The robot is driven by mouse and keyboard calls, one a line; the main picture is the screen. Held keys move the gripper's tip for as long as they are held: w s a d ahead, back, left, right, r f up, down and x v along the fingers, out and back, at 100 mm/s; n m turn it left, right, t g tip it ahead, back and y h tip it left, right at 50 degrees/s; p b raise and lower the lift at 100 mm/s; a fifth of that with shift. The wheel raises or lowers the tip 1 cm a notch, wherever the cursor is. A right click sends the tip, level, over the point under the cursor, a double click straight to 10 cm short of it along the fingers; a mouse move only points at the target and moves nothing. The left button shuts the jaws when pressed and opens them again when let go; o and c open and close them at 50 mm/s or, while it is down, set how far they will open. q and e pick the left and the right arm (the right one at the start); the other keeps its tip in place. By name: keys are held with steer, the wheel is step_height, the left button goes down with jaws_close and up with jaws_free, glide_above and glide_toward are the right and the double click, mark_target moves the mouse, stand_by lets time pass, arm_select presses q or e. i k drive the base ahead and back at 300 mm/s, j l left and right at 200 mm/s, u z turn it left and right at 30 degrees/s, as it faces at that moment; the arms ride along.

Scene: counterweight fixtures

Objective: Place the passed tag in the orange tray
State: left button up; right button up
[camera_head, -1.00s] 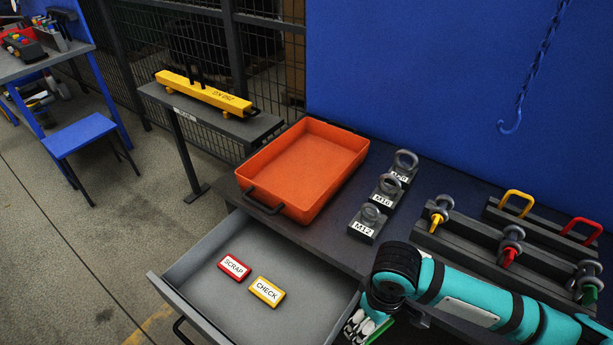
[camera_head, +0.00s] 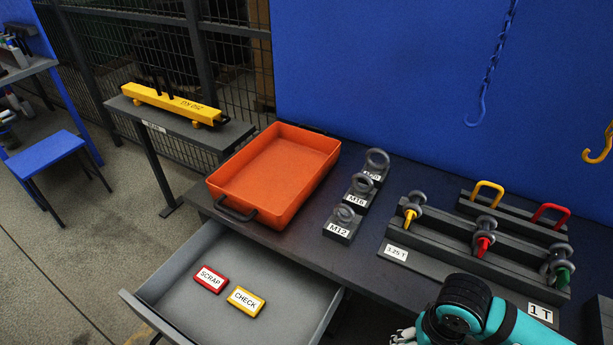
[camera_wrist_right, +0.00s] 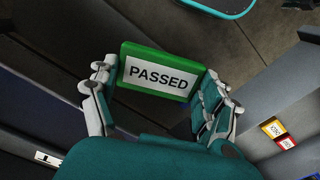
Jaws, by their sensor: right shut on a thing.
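The green tag marked PASSED (camera_wrist_right: 159,76) is held between the fingers of my right gripper (camera_wrist_right: 158,85) in the right wrist view. The tag is clear of the drawer. In the head view my right gripper (camera_head: 404,336) shows only partly at the bottom edge, right of the open drawer, and the tag is not visible there. The orange tray (camera_head: 222,187) stands on the dark bench top, left of the eye bolts, and looks empty. My left gripper is not in view.
The open grey drawer (camera_head: 190,260) holds a red SCRAP tag (camera_head: 211,279) and a yellow CHECK tag (camera_head: 245,301). Blocks with eye bolts (camera_head: 358,193) stand right of the tray. A shackle rack (camera_head: 470,240) stands further right. A blue panel (camera_head: 400,90) rises behind the bench.

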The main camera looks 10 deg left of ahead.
mark_target(262, 170)
steer(key=i+j+z, duration=0.15)
steer(key=j+z, duration=0.2)
steer(key=j, duration=0.3)
steer(key=j+z, duration=0.35)
steer(key=j, duration=0.3)
steer(key=j+z, duration=0.25)
steer(key=j, duration=1.7)
steer(key=i, duration=0.05)
